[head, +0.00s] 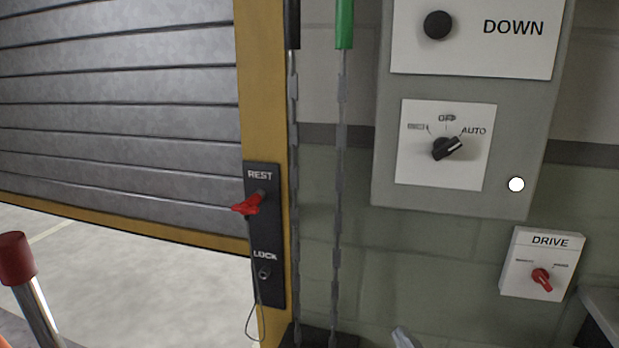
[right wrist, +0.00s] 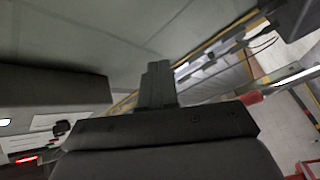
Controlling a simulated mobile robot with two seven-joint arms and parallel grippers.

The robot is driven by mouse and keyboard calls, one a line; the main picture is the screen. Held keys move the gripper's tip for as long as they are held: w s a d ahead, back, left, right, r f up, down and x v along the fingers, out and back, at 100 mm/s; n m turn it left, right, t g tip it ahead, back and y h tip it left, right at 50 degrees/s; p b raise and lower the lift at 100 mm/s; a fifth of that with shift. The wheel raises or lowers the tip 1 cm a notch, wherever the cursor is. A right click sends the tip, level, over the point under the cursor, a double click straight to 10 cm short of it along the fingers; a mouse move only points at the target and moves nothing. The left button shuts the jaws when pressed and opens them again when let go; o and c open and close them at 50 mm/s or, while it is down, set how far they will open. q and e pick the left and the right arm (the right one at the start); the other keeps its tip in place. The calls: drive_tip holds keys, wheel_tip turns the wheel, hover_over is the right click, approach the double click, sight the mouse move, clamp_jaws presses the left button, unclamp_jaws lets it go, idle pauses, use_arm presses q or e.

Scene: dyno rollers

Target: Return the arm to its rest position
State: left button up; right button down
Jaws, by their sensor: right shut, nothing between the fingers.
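My right gripper (right wrist: 157,72) shows in the right wrist view with its two dark fingers together and nothing between them. It is near a pale wall surface and touches no object that I can make out. In the head view, the right gripper cannot be made out clearly; a small grey piece (head: 405,338) is cut off at the bottom edge. My left gripper is in neither view.
A grey control box (head: 384,150) has a black selector (head: 447,148) turned toward AUTO. A DRIVE box (head: 513,262) has a red knob (head: 541,280). A red-capped post (head: 16,260) stands left.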

drive_tip(key=s+d+f+m+g+h, duration=0.2)
drive_tip(key=s+f+m+g, duration=0.2)
drive_tip(key=s+f, duration=0.6)
drive_tip(key=s+d+f+m+g+h+p, duration=0.1)
drive_tip(key=s+f+m+g, duration=0.3)
drive_tip(key=s+f+m, duration=0.4)
wheel_tip(320, 180, down, 3)
drive_tip(key=shift+s+d+r+m+h, duration=0.1)
drive_tip(key=shift+s+d+m+h, duration=0.3)
drive_tip(key=shift+s+d+h, duration=0.3)
drive_tip(key=shift+a, duration=0.1)
